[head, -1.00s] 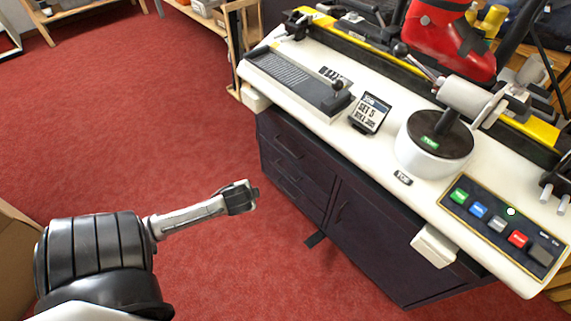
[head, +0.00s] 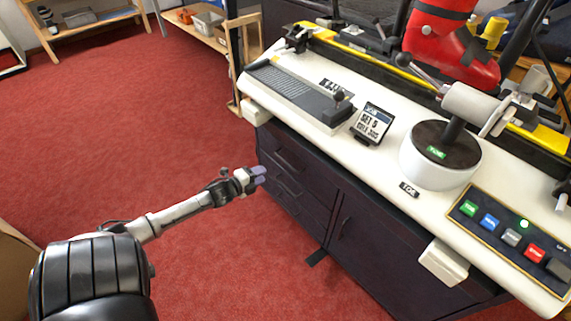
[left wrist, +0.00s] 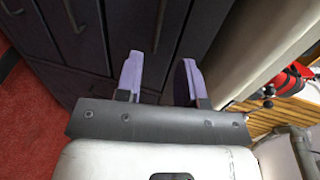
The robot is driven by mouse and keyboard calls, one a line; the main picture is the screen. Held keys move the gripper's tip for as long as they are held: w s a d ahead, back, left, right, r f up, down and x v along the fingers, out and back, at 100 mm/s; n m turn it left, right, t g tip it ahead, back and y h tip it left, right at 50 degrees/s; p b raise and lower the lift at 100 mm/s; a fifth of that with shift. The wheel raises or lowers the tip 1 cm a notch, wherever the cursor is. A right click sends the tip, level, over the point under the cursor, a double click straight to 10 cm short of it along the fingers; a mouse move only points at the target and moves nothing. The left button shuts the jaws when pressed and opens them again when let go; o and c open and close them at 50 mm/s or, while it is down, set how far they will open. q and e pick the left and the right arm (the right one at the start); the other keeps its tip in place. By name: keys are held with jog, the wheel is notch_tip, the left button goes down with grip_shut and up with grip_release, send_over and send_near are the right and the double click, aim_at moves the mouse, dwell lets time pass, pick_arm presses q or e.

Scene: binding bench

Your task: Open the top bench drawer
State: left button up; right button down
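The top bench drawer (head: 282,147) is the uppermost of the stacked drawers at the left of the dark cabinet under the white bench top. It looks closed, with a dark bar handle (head: 289,160) on its front. My left gripper (head: 263,174) is in front of the drawer stack, seemingly a little short of it. In the left wrist view its two purple fingers (left wrist: 159,78) are apart with nothing between them. The dark drawer fronts (left wrist: 120,30) lie beyond the fingers there; I cannot tell which drawer they face. My right gripper is not in view.
The white bench top (head: 345,150) overhangs the drawers. A cabinet door (head: 365,235) is right of them, and a white block (head: 443,262) hangs at the bench edge. Red carpet (head: 130,150) is clear on the left. A wooden rack (head: 243,60) stands behind.

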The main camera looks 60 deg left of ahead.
aim_at(285, 163)
pick_arm(q)
jog(key=shift+b+x, duration=3.15)
jog(key=shift+x, duration=3.25)
grip_shut()
